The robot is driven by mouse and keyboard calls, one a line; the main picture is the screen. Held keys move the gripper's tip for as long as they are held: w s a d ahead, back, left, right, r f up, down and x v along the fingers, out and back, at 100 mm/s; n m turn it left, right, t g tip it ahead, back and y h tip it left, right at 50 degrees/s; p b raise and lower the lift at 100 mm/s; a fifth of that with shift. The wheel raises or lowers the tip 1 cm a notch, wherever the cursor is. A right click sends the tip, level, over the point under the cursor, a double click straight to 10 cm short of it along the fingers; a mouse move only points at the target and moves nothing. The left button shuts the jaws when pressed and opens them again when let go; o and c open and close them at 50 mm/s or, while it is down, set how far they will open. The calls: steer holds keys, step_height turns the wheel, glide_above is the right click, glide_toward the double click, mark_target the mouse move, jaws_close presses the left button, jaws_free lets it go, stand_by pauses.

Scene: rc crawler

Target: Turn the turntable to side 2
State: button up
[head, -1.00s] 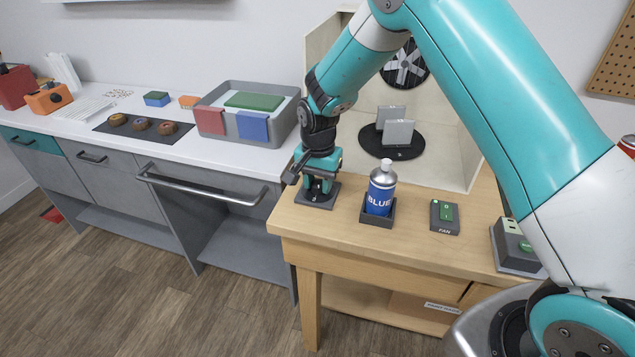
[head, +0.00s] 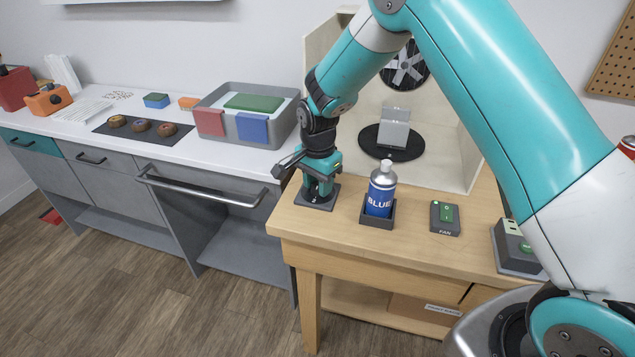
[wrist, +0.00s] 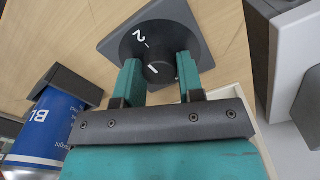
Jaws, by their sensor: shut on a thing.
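The turntable (head: 370,141) is a black disc inside the pale booth in the head view. Light grey panels (head: 394,134) stand upright on it, one partly behind the other. A dark round knob (wrist: 157,72) sits on a black dial with a white "2" (wrist: 139,36) and a short tick, on a grey square plate (wrist: 112,43). The knob has a short white line, slanted toward the upper left in the wrist view. My gripper (wrist: 159,76) is shut on the knob, a finger at each side. In the head view my gripper (head: 319,188) hides most of the dial.
A blue spray can (head: 380,193) stands in a black holder just right of the dial. The fan switch (head: 444,217) is further right. A fan (head: 407,65) is on the booth wall. A grey bin (head: 272,127) stands on the left counter.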

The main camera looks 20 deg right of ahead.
steer(key=shift+w+a+r, duration=0.1)
steer(key=shift+w+r, duration=0.1)
steer(key=o, duration=0.7)
steer(key=shift+o, duration=1.1)
steer(key=shift+s+f, duration=0.1)
step_height(320, 180, up, 17)
steer(key=b, duration=0.2)
steer(key=shift+r, duration=0.2)
